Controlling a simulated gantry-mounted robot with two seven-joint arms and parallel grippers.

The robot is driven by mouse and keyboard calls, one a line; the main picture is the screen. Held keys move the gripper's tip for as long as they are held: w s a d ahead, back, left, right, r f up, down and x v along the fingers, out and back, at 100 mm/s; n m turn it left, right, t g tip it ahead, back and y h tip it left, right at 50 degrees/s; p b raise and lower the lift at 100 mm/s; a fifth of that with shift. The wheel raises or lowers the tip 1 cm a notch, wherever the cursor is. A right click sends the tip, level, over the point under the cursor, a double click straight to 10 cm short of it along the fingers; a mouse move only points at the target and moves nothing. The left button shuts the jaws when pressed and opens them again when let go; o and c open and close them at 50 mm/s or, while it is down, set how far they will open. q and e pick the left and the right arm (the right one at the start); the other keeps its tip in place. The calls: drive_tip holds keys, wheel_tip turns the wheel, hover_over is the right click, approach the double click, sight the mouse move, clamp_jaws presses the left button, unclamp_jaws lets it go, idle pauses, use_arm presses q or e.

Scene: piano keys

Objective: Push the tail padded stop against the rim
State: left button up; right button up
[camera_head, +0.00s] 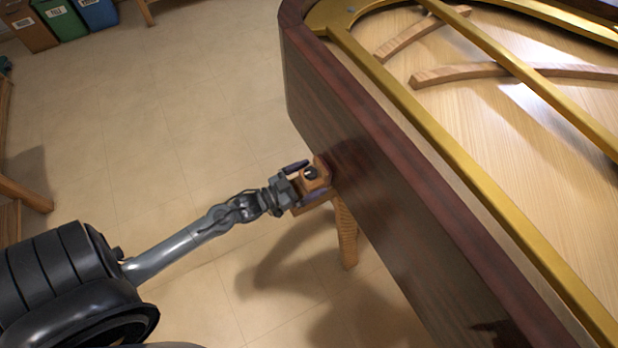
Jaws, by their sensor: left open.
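The padded stop is most likely the small orange-brown wooden block (322,166) with a dark round part, beside the outer face of the piano rim (385,185). It appears to sit on top of a wooden stand (346,235). I cannot tell whether the stop touches the rim. My left gripper (304,180) is open, with its fingers at the near side of the stop, one above and one below the dark part. I cannot tell whether they touch it. The fingers partly hide the stop. My right gripper is not in view.
The piano's open top shows a gold frame (440,140), wooden braces (470,72) and a pale soundboard (480,120). Several bins, including a green one (62,20), stand at the upper left. Wooden furniture (25,195) is at the left edge. The tiled floor (165,125) between is clear.

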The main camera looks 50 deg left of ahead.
use_arm(q)
drive_tip(key=p+v, duration=0.3)
drive_tip(key=v, duration=0.7)
drive_tip(key=shift+s, duration=0.35)
drive_tip(key=shift+r, duration=0.1)
drive_tip(key=w+d+r+n+g+y+p, duration=0.1)
drive_tip(key=w+d+r+g+p, duration=0.15)
drive_tip(key=d+r+p, duration=0.55)
drive_tip(key=w+d+r+n+g+y+p, duration=0.1)
drive_tip(key=w+d+r+y+p, duration=0.25)
drive_tip(key=r, duration=0.75)
drive_tip(key=s+d+f+g, duration=0.1)
drive_tip(key=s+f+g, duration=0.1)
drive_tip(key=s+g, duration=0.95)
wheel_tip(320, 180, up, 38)
drive_tip(key=s+t+p, duration=0.1)
drive_tip(key=s+p, duration=0.1)
drive_tip(key=p, duration=3.7)
wheel_tip(320, 180, down, 64)
drive_tip(key=b, duration=6.4)
drive_tip(key=shift+m+b, duration=0.3)
drive_tip(key=shift+m, duration=0.1)
